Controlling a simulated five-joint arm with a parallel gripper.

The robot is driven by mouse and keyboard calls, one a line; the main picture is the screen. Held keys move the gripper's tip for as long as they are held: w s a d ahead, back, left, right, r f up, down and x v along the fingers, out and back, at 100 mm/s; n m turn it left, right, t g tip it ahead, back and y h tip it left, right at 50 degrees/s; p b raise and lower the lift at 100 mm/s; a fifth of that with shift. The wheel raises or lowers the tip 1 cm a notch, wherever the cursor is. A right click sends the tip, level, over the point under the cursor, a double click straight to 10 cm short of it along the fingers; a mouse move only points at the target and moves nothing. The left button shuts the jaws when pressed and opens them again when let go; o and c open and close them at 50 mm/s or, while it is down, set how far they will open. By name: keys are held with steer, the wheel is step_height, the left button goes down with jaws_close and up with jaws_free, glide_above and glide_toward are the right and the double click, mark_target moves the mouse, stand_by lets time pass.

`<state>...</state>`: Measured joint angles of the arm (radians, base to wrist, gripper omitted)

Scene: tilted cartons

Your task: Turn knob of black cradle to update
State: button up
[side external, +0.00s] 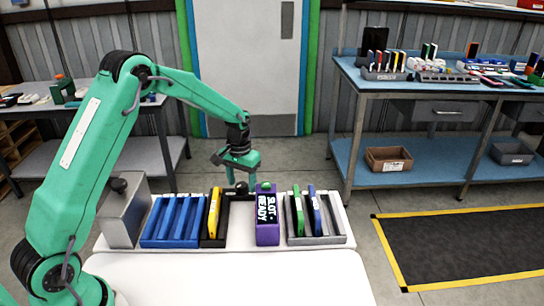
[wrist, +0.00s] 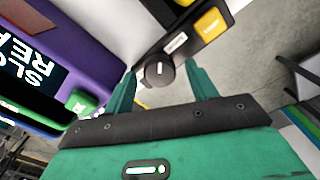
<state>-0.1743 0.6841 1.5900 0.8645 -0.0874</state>
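The black cradle (side external: 221,238) stands on the white bench, with a yellow device (side external: 213,213) upright in its left part. Its round dark knob (side external: 241,188) is at the back right of it. In the wrist view the knob (wrist: 158,73) has a white pointer line and a small label beside it. My gripper (side external: 240,178) is over the knob, pointing down. In the wrist view my gripper (wrist: 160,67) is open, with one green finger on each side of the knob. I see gaps between fingers and knob; whether the tips reach its height I cannot tell.
A purple unit (side external: 267,232) reading "SLOT READY", with a green button, stands close right of the cradle. A blue rack (side external: 173,240) is at the left, beside a metal box (side external: 123,215). A grey rack (side external: 318,239) with several devices is at the right. The bench front (side external: 235,280) is clear.

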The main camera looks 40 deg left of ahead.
mark_target(241, 186)
steer(key=shift+r, duration=0.1)
step_height(241, 186, up, 7)
steer(key=shift+r, duration=0.3)
stand_by(0.5)
steer(key=s+d+r+m+t, duration=0.1)
steer(key=s+d+r+t, duration=0.3)
steer(key=s+r, duration=0.85)
steer(key=s+d+m, duration=0.1)
steer(key=s+d, duration=0.1)
steer(key=s, duration=0.6)
steer(key=s+d+r+m+t, duration=0.1)
steer(key=s+d, duration=0.2)
steer(key=s, duration=0.5)
steer(key=shift+t, duration=0.3)
